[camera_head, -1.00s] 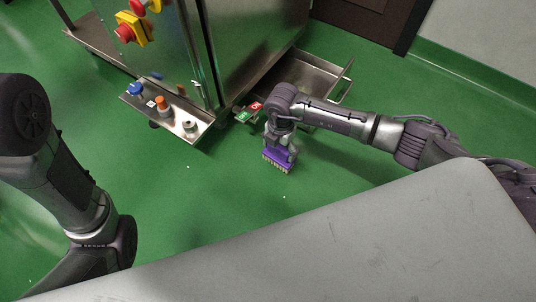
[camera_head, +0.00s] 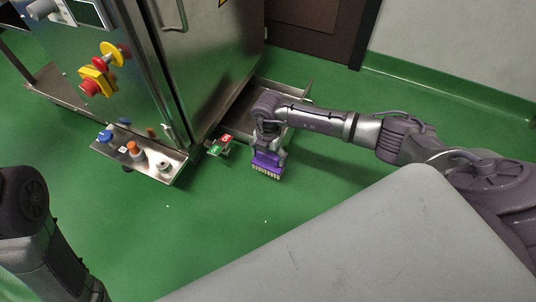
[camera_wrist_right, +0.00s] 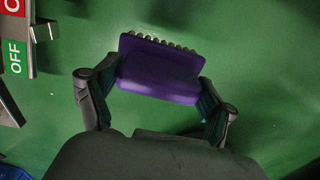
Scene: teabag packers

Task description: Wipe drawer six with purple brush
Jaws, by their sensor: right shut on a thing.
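The purple brush (camera_head: 267,163) is held in my right gripper (camera_head: 268,149), with its pale bristles pointing down, above the green floor. In the right wrist view the brush (camera_wrist_right: 160,70) sits between the two fingers of my right gripper (camera_wrist_right: 160,82), which are shut on its sides. A metal drawer or tray (camera_head: 292,88) sticks out at the machine's lower right, behind my right arm and partly hidden by it. I cannot read a number on it. My left arm shows at the lower left, but its gripper is out of view.
A steel machine (camera_head: 205,50) stands at upper left with a red-and-yellow emergency stop (camera_head: 97,79). A small shelf (camera_head: 137,163) holds coloured knobs. An ON/OFF sign (camera_head: 220,145) is left of the brush. A grey surface (camera_head: 380,240) fills the lower right.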

